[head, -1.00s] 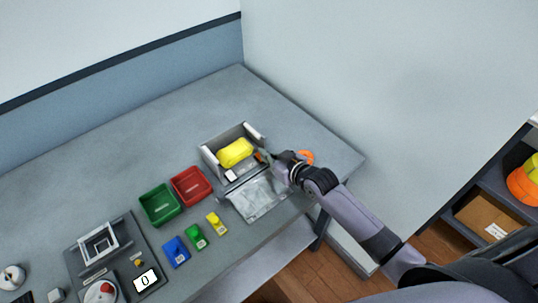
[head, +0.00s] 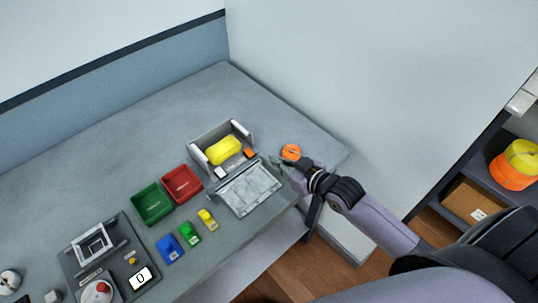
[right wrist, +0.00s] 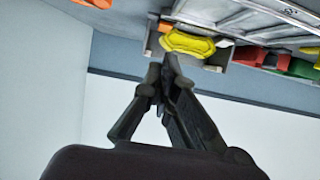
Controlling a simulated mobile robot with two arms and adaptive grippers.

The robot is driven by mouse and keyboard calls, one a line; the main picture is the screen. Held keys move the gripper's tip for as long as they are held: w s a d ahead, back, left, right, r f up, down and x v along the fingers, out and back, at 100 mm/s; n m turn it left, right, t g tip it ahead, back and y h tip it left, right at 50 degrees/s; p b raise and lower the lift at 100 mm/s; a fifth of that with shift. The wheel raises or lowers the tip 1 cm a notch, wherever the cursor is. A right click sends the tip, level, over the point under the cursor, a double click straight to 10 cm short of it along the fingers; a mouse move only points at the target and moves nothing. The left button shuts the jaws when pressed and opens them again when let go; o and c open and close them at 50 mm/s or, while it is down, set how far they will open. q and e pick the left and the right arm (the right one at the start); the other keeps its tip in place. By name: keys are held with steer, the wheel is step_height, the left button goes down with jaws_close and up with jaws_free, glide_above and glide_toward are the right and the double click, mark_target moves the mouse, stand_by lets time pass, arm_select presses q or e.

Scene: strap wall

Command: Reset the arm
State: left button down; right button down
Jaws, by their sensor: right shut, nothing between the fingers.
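My right gripper (head: 281,164) is at the right side of the table, just right of the grey open box (head: 207,142) and close to an orange ring-shaped thing (head: 291,152). In the right wrist view its fingers (right wrist: 166,62) are together with nothing between them. The box holds a yellow thing (head: 223,150) and a small orange piece (head: 249,154); its ribbed grey lid (head: 250,188) lies open toward the table's front edge. The yellow thing also shows in the right wrist view (right wrist: 187,43). My left gripper is not in view.
Red (head: 182,184) and green (head: 152,203) trays stand left of the box, with small blue (head: 170,249), green (head: 190,233) and yellow (head: 208,219) items before them. A grey device (head: 118,242) reads 0. Walls border the table; shelves (head: 468,200) stand right. The back left tabletop is clear.

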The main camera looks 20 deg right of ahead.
steer(key=shift+s+d+r, duration=0.1)
steer(key=shift+s, duration=0.3)
steer(key=shift+s+a+f, duration=0.15)
steer(key=shift+a+f, duration=0.05)
steer(key=s+f+m+g+h, duration=0.3)
steer(key=s+g, duration=0.6)
steer(key=s, duration=1.3)
step_height(320, 180, down, 30)
steer(key=s+n+g+h+b, duration=0.1)
steer(key=s, duration=0.2)
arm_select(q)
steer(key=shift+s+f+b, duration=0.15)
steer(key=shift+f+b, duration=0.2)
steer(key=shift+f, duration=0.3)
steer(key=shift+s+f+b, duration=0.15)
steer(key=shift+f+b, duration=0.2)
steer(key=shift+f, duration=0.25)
arm_select(e)
steer(key=s+d+f+g, duration=0.1)
steer(key=s+d+f, duration=0.1)
steer(key=s+f, duration=1.3)
steer(key=shift+s+d+g+h, duration=0.2)
steer(key=shift+s+g+h, duration=0.1)
steer(key=shift+s, duration=0.05)
